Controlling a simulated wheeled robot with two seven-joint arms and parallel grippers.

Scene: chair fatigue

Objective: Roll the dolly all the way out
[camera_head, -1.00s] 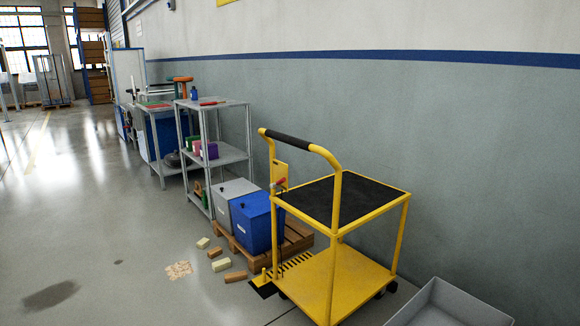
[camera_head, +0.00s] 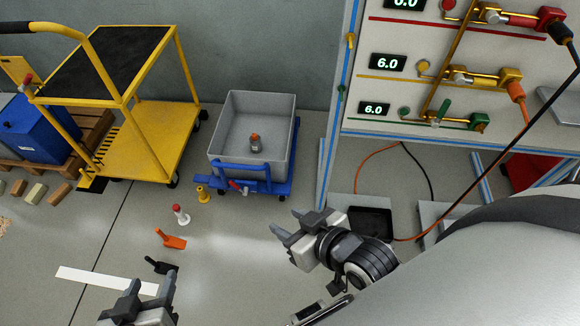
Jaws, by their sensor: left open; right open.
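A low blue dolly (camera_head: 268,188) stands on the floor near the wall, right of the yellow cart. A grey open bin (camera_head: 222,155) sits on it, with a small grey and orange item (camera_head: 255,143) inside. A blue bar with a red part (camera_head: 238,186) shows at the dolly's front. My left gripper (camera_head: 151,286) is open and empty at the bottom left, with floor around it in the picture. My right gripper (camera_head: 287,222) is open and empty, in front of the dolly and apart from it. The dolly's far wheels are hidden.
A yellow cart (camera_head: 160,128) stands left of the dolly; a panel frame (camera_head: 350,90) stands right. A yellow post (camera_head: 203,193), a red-topped white piece (camera_head: 181,216), an orange piece (camera_head: 170,240) and a black piece (camera_head: 160,265) lie ahead. A white strip (camera_head: 100,280) marks the floor.

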